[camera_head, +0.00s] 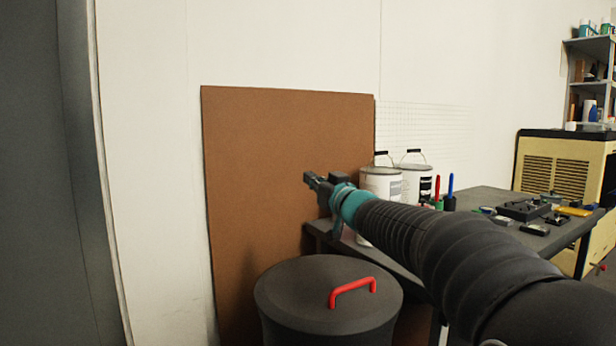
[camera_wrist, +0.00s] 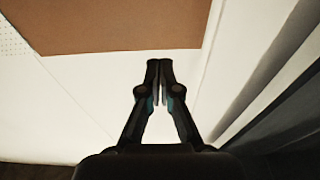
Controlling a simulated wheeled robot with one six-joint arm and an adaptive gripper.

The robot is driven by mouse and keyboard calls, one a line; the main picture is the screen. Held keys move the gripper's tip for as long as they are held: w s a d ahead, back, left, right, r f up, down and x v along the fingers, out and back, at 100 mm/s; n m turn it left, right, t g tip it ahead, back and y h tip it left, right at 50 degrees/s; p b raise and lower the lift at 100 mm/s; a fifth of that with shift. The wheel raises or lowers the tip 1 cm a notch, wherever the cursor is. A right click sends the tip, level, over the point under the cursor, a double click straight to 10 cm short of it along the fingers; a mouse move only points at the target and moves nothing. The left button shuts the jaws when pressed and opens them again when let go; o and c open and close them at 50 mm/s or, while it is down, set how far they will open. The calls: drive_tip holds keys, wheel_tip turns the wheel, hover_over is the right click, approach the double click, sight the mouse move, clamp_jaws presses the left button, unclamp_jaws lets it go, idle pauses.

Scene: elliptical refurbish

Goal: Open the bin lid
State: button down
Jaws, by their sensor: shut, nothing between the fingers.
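The bin (camera_head: 330,330) is a dark round container at the lower middle of the head view. Its dark lid (camera_head: 300,283) lies flat on top, closed, with a red bar handle (camera_head: 352,288) on its right side. My gripper (camera_head: 308,179) is up above and behind the lid in the picture, apart from the handle, in front of the brown board. In the wrist view my gripper (camera_wrist: 160,64) has its fingertips together with nothing between them. The bin, lid and handle do not show in the wrist view.
A brown board (camera_head: 270,150) leans on the white wall behind the bin. A dark table (camera_head: 480,203) to the right holds paint cans (camera_head: 381,184), screwdrivers and small tools. A dark grey panel (camera_head: 45,170) stands at the left.

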drive_tip(key=shift+x, duration=1.25)
drive_tip(key=shift+s+d, duration=0.1)
idle(0.6)
